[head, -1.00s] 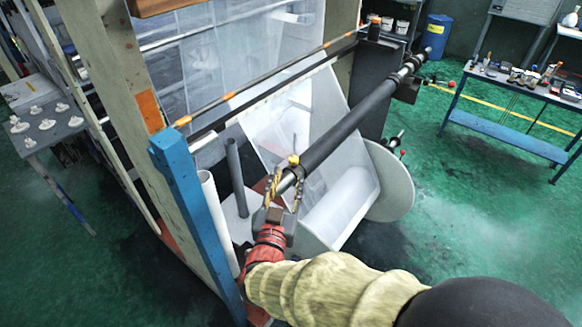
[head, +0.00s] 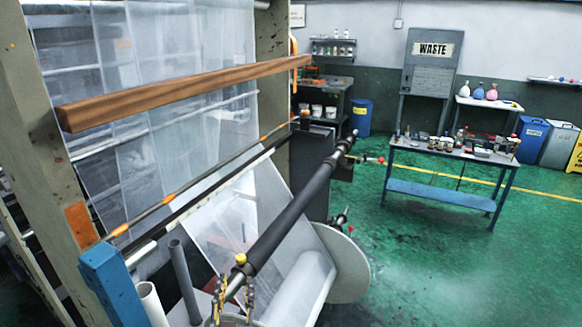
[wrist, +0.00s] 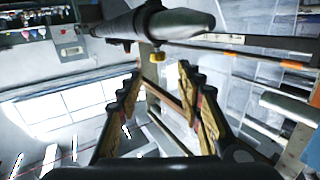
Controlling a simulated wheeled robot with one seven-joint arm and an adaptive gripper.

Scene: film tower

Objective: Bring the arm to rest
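My gripper (head: 233,302) shows at the bottom edge of the head view, its two yellow-padded fingers apart on either side of the near end of a dark roller bar (head: 295,212). Most of my arm is out of that view. In the wrist view my gripper (wrist: 165,85) is open, with nothing between its fingers. The bar (wrist: 150,24) crosses the top of that view, beyond the fingertips. I cannot tell whether a finger touches it. A yellow knob (head: 240,259) sits near the bar's near end.
The film tower's blue-capped post (head: 112,285) and a wooden beam (head: 185,92) stand at left. A white film roll (head: 300,290) with a round end disc (head: 347,268) lies below the bar. A workbench (head: 450,152) stands at back right. The green floor (head: 480,265) at right is clear.

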